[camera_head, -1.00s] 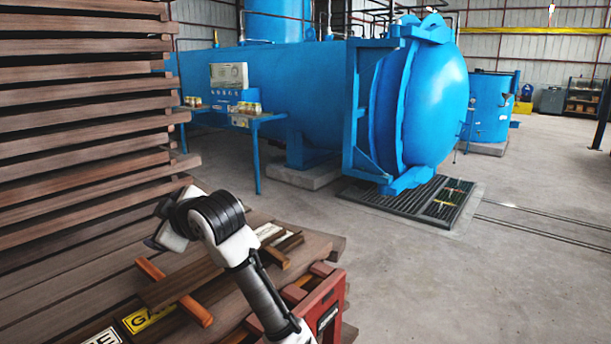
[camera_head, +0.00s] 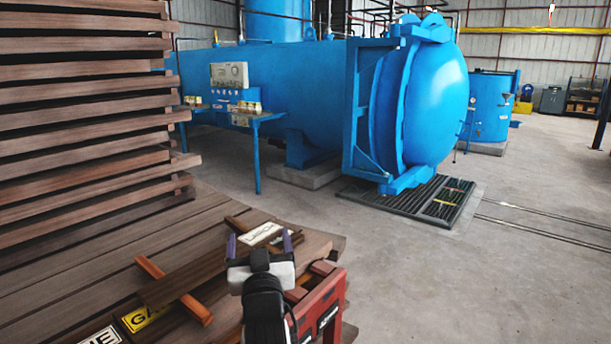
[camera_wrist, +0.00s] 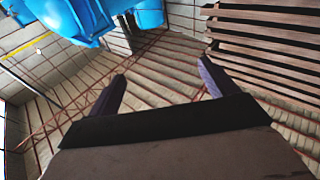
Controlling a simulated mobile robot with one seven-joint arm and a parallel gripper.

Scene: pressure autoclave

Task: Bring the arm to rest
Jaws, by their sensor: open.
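My arm is folded in low at the bottom middle of the head view. My gripper (camera_head: 259,243) points up and away there, its two purple fingers spread apart with nothing between them. In the wrist view my gripper (camera_wrist: 160,88) is also open and empty, facing the corrugated wall and roof. Behind the fingers in the head view, a white label plate (camera_head: 262,234) lies on the wooden boards. I cannot tell whether the gripper touches anything.
A wooden table (camera_head: 90,255) with a dark plank (camera_head: 190,275) and a yellow sign (camera_head: 146,318) is at the left. A red crate (camera_head: 322,300) is close to my arm's right. Stacked boards (camera_head: 80,100) rise behind. A blue autoclave (camera_head: 420,110) stands beyond open floor (camera_head: 470,280).

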